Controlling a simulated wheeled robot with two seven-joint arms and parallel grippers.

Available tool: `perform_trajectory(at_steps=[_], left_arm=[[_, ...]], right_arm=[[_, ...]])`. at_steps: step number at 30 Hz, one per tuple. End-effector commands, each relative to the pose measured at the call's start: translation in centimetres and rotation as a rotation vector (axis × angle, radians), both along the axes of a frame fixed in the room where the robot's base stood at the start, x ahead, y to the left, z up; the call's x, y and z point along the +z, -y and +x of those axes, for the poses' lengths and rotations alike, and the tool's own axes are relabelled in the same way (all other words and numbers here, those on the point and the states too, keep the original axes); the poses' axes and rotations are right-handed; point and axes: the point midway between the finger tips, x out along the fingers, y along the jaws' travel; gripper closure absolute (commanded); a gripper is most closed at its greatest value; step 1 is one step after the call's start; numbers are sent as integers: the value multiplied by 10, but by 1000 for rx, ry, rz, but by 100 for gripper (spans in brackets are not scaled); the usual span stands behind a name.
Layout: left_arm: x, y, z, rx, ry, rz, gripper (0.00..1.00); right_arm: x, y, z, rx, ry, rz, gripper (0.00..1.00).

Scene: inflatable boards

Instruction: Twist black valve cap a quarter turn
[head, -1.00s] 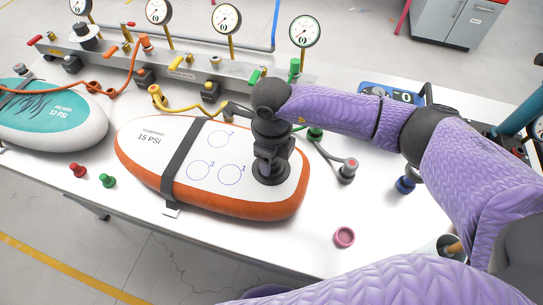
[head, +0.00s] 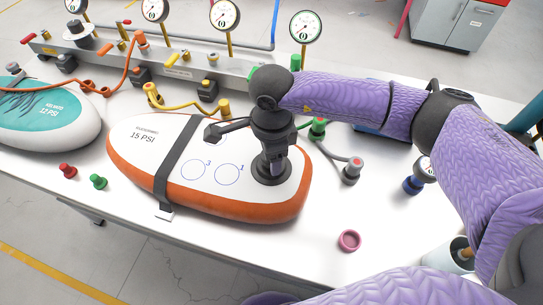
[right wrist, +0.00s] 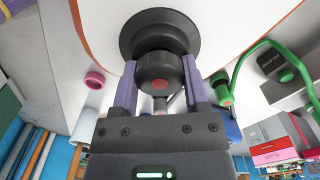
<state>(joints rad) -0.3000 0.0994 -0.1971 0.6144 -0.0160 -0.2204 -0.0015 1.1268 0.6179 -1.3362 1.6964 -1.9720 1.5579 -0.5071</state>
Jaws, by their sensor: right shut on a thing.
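The black valve cap (right wrist: 160,70) sits on a wide round black valve base (right wrist: 150,30) on the white board (head: 205,200) with an orange side, marked 15 PSI. The base also shows in the head view (head: 272,178), near the board's right end. My right gripper (head: 270,158) points down over the valve and hides most of the cap there. In the right wrist view, its two purple-lined fingers (right wrist: 161,84) are shut on the cap from both sides. A red disc shows on the cap's side. My left gripper is not in view.
A black strap (head: 177,165) crosses the board. A teal board (head: 45,115) lies at left. Red (head: 68,170) and green (head: 98,181) plugs and a pink ring (head: 349,241) lie in front. A gauge manifold (head: 170,62) runs behind. The white table's front is mostly clear.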

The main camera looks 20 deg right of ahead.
Motion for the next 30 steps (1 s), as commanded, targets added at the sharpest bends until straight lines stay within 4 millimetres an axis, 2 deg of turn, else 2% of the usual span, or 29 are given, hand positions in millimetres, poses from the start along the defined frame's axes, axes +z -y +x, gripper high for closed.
perform_trajectory(at_steps=[1, 5, 14, 30], left_arm=[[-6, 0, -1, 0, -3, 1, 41], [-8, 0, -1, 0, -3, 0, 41], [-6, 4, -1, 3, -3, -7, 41], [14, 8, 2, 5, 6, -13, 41]], right_arm=[[-3, 0, 0, 43, 0, 0, 94], [-1, 0, 0, 113, -1, 0, 94], [1, 0, 0, 116, -1, 0, 94], [31, 0, 0, 114, 1, 1, 94]])
